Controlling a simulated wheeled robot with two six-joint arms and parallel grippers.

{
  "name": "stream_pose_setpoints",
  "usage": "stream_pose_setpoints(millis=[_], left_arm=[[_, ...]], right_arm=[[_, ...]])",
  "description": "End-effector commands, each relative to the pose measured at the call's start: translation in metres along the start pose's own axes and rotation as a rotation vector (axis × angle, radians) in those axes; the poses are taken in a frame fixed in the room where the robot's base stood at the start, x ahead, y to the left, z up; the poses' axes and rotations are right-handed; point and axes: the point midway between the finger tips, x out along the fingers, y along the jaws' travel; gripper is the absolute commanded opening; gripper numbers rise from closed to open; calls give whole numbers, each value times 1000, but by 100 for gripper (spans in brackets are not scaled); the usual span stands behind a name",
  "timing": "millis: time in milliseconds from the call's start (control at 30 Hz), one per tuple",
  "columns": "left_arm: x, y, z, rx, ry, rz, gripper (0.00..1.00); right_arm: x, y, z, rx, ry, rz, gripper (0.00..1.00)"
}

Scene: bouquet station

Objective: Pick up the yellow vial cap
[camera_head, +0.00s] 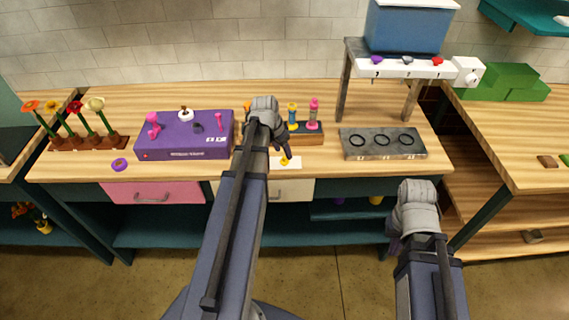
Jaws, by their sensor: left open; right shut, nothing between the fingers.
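A small yellow cap (284,161) sits on a white card (293,165) near the front edge of the wooden table. My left gripper (286,150) is open, with its fingers just above and behind the cap in this view. Whether the fingers touch the cap cannot be told. A yellow vial (292,112) and a pink vial (313,112) stand in a wooden rack (308,138) behind it, partly hidden by my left arm. My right gripper (393,244) is shut and empty, low in front of the table and mostly hidden behind its own wrist.
A purple box (185,140) with pink pieces stands to the left, with a purple ring (119,165) before it. A grey block with black rings (382,144) lies to the right, below a stand with a blue tank (408,25). A flower rack (88,142) is far left.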

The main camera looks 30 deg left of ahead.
Motion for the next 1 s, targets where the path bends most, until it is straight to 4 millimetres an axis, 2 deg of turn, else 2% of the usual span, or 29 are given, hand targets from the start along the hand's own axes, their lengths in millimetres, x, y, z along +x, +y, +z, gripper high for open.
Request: stream_pose_setpoints(millis=[33, 233, 567, 1000], left_arm=[[12, -2, 2, 0, 0, 0, 55], [37, -4, 4, 1, 0, 0, 55], [40, -3, 2, 0, 0, 0, 55], [40, -3, 2, 0, 0, 0, 6]], right_arm=[[12, -1, -1, 0, 0, 0, 0], [36, -4, -2, 0, 0, 0, 0], [38, -4, -2, 0, 0, 0, 0], [38, -4, -2, 0, 0, 0, 0]])
